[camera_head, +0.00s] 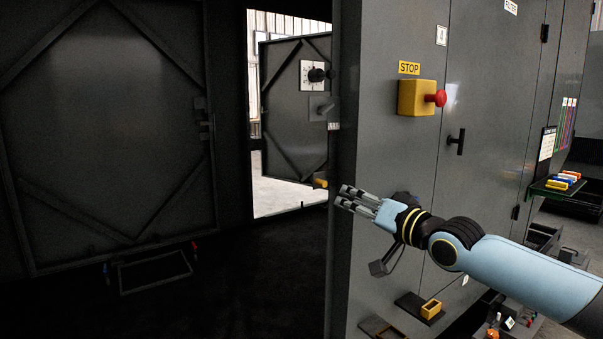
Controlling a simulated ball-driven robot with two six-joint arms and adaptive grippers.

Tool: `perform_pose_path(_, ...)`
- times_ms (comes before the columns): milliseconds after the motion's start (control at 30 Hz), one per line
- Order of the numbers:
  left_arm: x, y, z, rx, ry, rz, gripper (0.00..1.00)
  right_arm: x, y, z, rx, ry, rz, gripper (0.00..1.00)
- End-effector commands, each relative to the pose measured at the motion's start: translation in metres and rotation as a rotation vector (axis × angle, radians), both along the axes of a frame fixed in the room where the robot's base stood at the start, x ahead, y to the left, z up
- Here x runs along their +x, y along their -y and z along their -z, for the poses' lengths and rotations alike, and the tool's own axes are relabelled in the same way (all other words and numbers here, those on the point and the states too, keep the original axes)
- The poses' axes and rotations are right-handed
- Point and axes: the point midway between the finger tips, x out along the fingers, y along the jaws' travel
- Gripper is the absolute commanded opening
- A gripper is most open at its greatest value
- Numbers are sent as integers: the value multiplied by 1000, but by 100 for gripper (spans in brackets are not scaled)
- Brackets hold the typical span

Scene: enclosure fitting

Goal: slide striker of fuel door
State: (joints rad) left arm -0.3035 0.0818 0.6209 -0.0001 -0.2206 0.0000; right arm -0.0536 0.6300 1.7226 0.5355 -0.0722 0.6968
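A dark door panel (285,125) stands ajar in the bright opening at the centre; I cannot tell for sure whether it is the fuel door. It carries a white plate with a black knob (316,75) and a grey latch block (320,107) near its right edge. A small yellow-orange piece (320,183) shows at the jamb below; I cannot tell which part is the striker. My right gripper (344,196) points left in front of the grey wall's edge, below and right of that piece, with nothing visible between its fingers. Its finger gap is unclear. My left gripper is out of view.
A grey cabinet wall with a yellow STOP box and red button (416,98) and a black handle (456,141) stands at the right. A large dark braced panel (110,130) fills the left. A small shelf (566,184) holds coloured blocks. The dark floor at left is mostly clear.

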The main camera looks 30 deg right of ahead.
Motion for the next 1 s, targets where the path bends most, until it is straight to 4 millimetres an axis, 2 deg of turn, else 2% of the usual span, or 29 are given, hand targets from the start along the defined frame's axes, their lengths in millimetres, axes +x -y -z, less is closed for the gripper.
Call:
perform_pose_path(33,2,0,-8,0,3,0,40,2,3,-11,-9,0,2,38)
perform_pose_path(167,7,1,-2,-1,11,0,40,8,4,-12,-10,9,4,38)
perform_pose_path(367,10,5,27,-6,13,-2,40,31,2,-6,-9,10,4,38)
perform_pose_path(500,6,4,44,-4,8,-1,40,61,-1,-7,-6,11,5,38)
perform_pose_path(733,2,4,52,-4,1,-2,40,98,-3,-10,-9,6,8,38)
perform_pose_path(1000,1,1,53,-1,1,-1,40,111,-4,-11,-12,4,6,38)
